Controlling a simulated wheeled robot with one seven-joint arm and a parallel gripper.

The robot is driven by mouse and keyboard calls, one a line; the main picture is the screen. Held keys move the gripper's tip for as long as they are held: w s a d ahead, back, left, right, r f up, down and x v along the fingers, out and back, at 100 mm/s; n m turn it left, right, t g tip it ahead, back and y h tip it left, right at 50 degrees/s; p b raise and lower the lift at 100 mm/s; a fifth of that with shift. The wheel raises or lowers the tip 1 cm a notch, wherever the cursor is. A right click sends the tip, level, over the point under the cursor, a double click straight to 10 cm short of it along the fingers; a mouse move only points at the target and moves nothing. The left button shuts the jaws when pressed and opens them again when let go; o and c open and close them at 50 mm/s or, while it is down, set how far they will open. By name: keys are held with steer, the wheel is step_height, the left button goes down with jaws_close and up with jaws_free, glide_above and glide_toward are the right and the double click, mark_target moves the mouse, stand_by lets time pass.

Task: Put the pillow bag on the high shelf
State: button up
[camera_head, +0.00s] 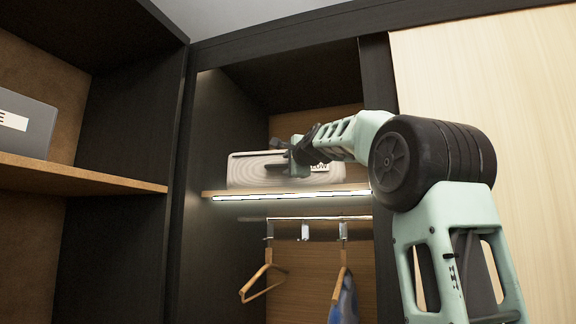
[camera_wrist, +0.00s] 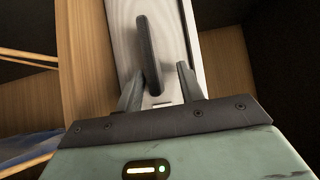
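The pillow bag (camera_head: 256,170) is a pale, wavy-patterned box-like bag with a dark handle and a label partly hidden by my gripper. It appears to rest on the high wooden shelf (camera_head: 208,193) inside the wardrobe, above the lit strip. My gripper (camera_head: 284,158) is in front of the bag's face at its handle. In the wrist view, the dark handle (camera_wrist: 149,50) lies between the two fingers of my gripper (camera_wrist: 160,78). The fingers are apart, with visible gaps on both sides of the handle. The bag's pale face (camera_wrist: 122,40) shows behind.
A hanging rail (camera_head: 310,219) runs below the shelf with hangers (camera_head: 262,280) and a blue item (camera_head: 346,302). Dark wardrobe walls close in on both sides. A grey box (camera_head: 30,125) sits on another shelf (camera_head: 90,176) at left. A pale wooden panel (camera_head: 520,80) stands at right.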

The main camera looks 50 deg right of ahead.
steer(key=b+v, duration=0.8)
steer(key=v, duration=0.9)
steer(key=shift+a, duration=0.1)
